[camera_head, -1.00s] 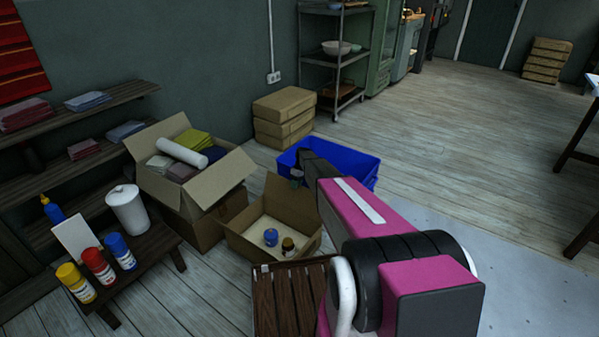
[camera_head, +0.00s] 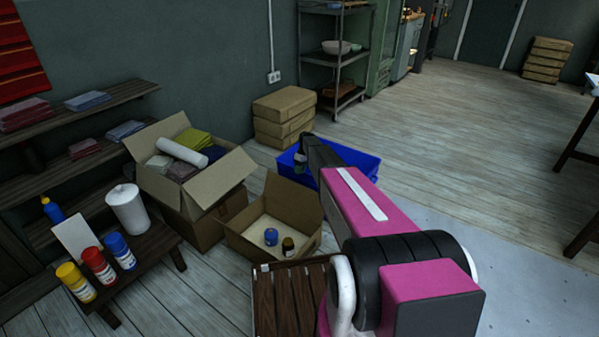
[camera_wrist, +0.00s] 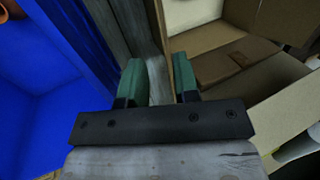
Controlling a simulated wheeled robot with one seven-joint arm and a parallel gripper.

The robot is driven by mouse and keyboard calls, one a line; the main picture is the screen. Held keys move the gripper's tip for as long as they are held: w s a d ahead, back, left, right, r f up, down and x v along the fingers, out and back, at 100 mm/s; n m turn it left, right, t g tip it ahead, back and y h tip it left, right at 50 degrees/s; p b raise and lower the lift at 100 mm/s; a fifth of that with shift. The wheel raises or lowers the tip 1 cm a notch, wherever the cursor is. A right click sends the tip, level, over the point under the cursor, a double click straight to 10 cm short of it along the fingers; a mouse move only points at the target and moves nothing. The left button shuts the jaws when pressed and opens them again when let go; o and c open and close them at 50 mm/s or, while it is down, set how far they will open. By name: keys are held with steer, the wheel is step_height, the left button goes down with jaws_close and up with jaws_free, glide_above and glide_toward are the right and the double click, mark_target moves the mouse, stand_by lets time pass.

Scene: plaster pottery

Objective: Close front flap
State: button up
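A large open cardboard box (camera_head: 190,180) with raised and spread flaps holds folded cloths and a white roll. Its front flap (camera_head: 222,185) stands out, tilted toward the lower right. A smaller open cardboard box (camera_head: 240,243) beside it holds two small jars. My gripper (camera_head: 300,160) is mostly hidden by my arm in the head view, near the blue crate. In the wrist view my gripper (camera_wrist: 159,78) is open, with two green-padded fingers and floor planks visible between them. Cardboard walls and flaps (camera_wrist: 270,105) lie to its right, apart from the fingers.
The blue crate (camera_head: 368,168) lies behind my arm and also fills the left of the wrist view (camera_wrist: 40,110). A wooden slatted crate (camera_head: 290,300) stands in front of the small box. A bench (camera_head: 160,250) with bottles is left. Open floor lies right.

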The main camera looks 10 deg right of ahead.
mark_target(295, 186)
steer(key=shift+s+r, duration=0.1)
steer(key=shift+r, duration=0.2)
steer(key=x, duration=1)
steer(key=shift+f, duration=0.45)
jaws_close()
